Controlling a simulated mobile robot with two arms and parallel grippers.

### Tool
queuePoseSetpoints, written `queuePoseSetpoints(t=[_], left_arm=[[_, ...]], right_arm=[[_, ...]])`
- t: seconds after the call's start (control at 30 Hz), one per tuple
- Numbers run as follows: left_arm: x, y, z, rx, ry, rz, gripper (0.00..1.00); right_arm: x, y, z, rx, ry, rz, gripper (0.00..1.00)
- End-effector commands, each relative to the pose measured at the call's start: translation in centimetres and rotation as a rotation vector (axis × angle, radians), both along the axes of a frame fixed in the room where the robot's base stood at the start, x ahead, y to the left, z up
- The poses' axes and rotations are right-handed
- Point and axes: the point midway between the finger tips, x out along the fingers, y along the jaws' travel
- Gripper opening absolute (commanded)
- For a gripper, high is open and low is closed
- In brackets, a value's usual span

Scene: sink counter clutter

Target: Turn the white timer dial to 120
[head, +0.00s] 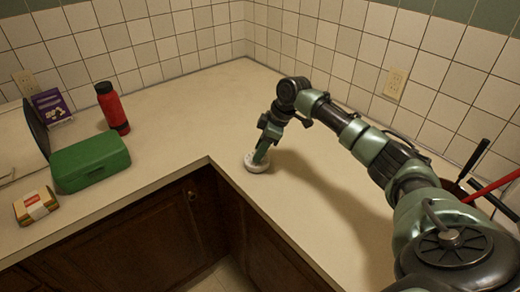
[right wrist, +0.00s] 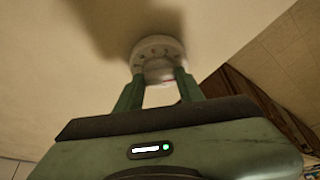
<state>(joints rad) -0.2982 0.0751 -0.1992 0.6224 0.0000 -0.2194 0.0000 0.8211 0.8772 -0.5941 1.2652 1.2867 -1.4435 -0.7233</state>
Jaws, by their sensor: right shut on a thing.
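The white timer (head: 256,164) is a low round disc on the counter near its inner front corner. In the right wrist view the timer (right wrist: 157,48) shows a ring with small marks around a raised middle knob; the marks are too small to read. My right gripper (head: 262,155) comes down on the timer from above. In the right wrist view its two green fingers (right wrist: 159,85) stand on either side of the knob, shut on it. A small red mark shows near the right fingertip. My left gripper is not in view.
A red bottle (head: 113,108), green box (head: 90,161), small orange-and-white package (head: 36,205), purple box (head: 52,106) and white rounded appliance (head: 20,140) stand on the left counter. A container with red and black handles (head: 490,190) is at the right. The counter around the timer is clear.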

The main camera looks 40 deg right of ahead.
Motion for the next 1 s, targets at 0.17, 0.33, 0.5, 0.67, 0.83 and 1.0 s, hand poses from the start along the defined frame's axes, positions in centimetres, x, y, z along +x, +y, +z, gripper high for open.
queuePoseSetpoints(t=[0.17, 0.33, 0.5, 0.67, 0.83, 1.0], left_arm=[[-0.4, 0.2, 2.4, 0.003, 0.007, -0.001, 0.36], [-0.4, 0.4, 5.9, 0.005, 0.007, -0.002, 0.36], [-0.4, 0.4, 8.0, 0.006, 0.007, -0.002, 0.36], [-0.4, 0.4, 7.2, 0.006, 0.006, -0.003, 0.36], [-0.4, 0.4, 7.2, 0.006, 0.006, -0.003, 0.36], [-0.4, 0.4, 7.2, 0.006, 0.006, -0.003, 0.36]], right_arm=[[-0.2, 0.2, 0.6, 0.0, 0.005, -0.083, 0.0], [-0.4, 0.4, 0.8, 0.001, 0.007, -0.253, 0.0], [-0.3, 0.5, 0.5, 0.0, 0.005, -0.388, 0.0], [-0.2, 0.3, -0.1, 0.0, 0.002, -0.393, 0.0], [-0.2, 0.3, -0.1, 0.0, 0.001, -0.391, 0.0], [-0.2, 0.3, 0.0, -0.001, 0.002, -0.391, 0.0]])
